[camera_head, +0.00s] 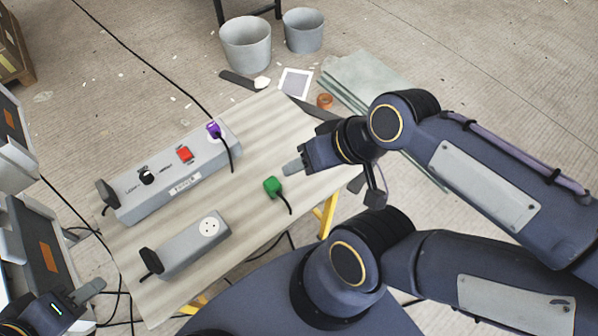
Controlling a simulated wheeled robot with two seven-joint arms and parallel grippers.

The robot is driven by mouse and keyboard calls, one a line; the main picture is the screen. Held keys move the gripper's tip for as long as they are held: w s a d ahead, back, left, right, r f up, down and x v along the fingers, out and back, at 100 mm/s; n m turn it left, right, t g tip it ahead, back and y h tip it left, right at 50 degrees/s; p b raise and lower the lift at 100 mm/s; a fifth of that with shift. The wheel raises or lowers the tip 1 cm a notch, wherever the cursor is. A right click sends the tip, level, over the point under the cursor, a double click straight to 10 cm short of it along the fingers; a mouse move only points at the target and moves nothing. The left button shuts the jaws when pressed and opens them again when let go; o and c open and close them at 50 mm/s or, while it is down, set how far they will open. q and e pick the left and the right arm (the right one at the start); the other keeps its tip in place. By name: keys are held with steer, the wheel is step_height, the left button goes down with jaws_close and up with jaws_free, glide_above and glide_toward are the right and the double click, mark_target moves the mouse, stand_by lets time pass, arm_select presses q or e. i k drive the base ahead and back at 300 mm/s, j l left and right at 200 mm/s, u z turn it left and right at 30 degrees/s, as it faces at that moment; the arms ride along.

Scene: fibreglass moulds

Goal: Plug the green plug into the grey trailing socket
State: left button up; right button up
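The green plug (272,186) lies on the striped board of the work table, its short black cable trailing toward the board's right edge. The grey trailing socket (185,251) lies nearer the front, with a round white outlet (209,226) at its right end and a black part at its left end. My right gripper (292,168) is above the board, just up and right of the green plug and apart from it. My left gripper (88,291) is at the lower left, beyond the board's left edge. Both grippers show side-on, so their finger gaps are hidden.
A longer grey unit (165,182) with a red switch (184,153), a black knob and a purple plug (213,130) lies behind the socket. A brown tape roll (324,101) is at the back. Bare board lies between socket and plug.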

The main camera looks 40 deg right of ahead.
mark_target(178, 253)
steer(key=l+z, duration=0.1)
steer(key=z, duration=0.75)
steer(key=u, duration=1.4)
steer(key=l+z, duration=0.2)
steer(key=z, duration=0.25)
steer(key=k+l+z, duration=0.1)
steer(key=l+z, duration=0.2)
steer(key=z, duration=0.15)
steer(key=j+u, duration=0.35)
steer(key=j, duration=1)
